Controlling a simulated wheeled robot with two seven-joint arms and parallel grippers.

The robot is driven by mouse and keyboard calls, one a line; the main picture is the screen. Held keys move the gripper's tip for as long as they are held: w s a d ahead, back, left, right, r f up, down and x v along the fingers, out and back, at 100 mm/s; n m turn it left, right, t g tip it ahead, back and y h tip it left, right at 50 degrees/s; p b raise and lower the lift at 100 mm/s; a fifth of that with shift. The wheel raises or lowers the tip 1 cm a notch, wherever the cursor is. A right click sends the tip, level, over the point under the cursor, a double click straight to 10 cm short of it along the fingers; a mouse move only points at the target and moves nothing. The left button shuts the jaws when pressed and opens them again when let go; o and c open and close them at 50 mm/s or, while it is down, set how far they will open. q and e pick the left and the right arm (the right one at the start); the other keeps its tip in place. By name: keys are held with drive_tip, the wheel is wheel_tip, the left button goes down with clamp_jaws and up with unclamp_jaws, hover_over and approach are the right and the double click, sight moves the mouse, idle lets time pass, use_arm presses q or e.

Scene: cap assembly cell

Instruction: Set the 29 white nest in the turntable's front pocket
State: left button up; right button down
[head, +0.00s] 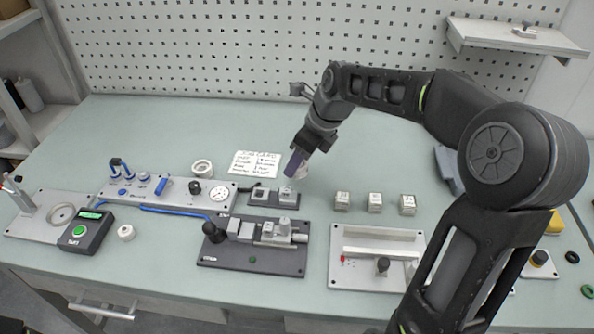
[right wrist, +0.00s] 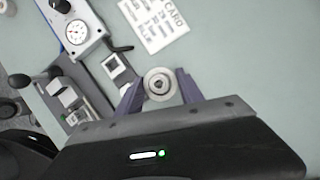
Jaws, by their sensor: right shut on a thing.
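My right gripper (head: 297,167) hangs over the back middle of the bench, its purple fingers pointing down. It is shut on a white round nest (right wrist: 160,84) with a dark centre hole, which sits between the two fingertips in the right wrist view. In the head view the nest (head: 302,171) is partly hidden behind the fingers. No number can be read on it. A pale ring (head: 61,214) on a grey plate at the far left may be the turntable; I cannot make out its pockets. My left gripper is not in view.
Other white round pieces stand at the back (head: 202,168) and beside the green-button box (head: 126,232). A dark fixture plate (head: 250,262) with blocks and a black knob lies in front of the gripper. A gauge panel (head: 150,190) is to the left, several small blocks (head: 375,202) to the right.

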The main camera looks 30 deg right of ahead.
drive_tip(key=shift+f, duration=1.85)
drive_tip(key=shift+f, duration=0.2)
drive_tip(key=c, duration=1)
unclamp_jaws()
drive_tip(key=shift+c, duration=0.2)
drive_tip(key=shift+r, duration=0.2)
drive_tip(key=v, duration=1.2)
